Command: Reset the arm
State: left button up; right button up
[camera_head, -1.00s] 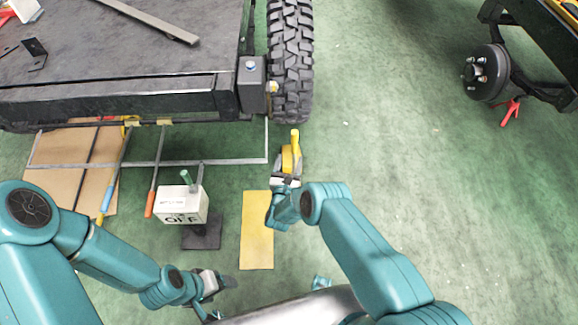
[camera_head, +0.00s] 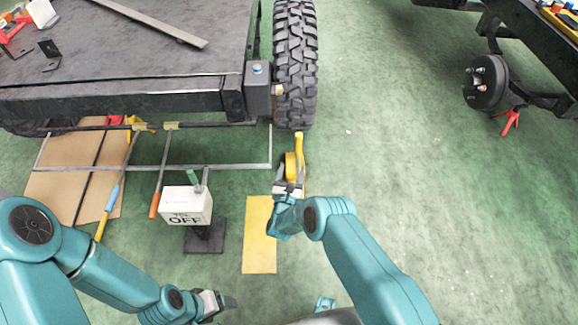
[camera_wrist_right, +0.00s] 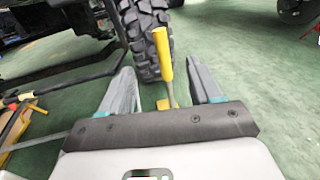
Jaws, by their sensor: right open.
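My right gripper (camera_head: 289,187) is open in the head view, just in front of a yellow object with an upright handle (camera_head: 298,150) near the tyre. In the right wrist view, the two fingers (camera_wrist_right: 160,92) stand apart with the yellow handle (camera_wrist_right: 164,58) showing between and beyond them. I cannot tell whether the fingers touch the yellow object. My left gripper (camera_head: 222,302) is at the bottom of the head view, low and left of the yellow floor mat; its jaw gap is not clear.
A chassis frame (camera_head: 120,100) with a knobby tyre (camera_head: 296,65) fills the upper left. A white box marked OFF (camera_head: 186,205) stands on a black base. A yellow mat (camera_head: 259,235) and cardboard (camera_head: 60,185) lie on the green floor. Another chassis with a wheel hub (camera_head: 487,82) is upper right; floor between is clear.

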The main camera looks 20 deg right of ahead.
jog(key=w+d+r+n, duration=0.2)
jog(key=d+r, duration=0.5)
jog(key=r, duration=0.2)
jog(key=s+a+f+m+g+y, duration=0.2)
jog(key=s+a+m+g+y, duration=0.25)
jog(key=s+m, duration=0.8)
jog(key=s+a+f+m+g+y, duration=0.2)
jog(key=s+a+m+g+y, duration=0.3)
jog(key=s+m, duration=0.75)
jog(key=s+a+f+m+g+y, duration=0.2)
jog(key=s+a+m+g, duration=0.3)
jog(key=s+m, duration=0.7)
notch_tip(320, 180, up, 15)
jog(key=s+d+n+g+p, duration=0.1)
jog(key=s+n+p, duration=0.1)
jog(key=p, duration=1.3)
jog(key=shift+d, duration=0.2)
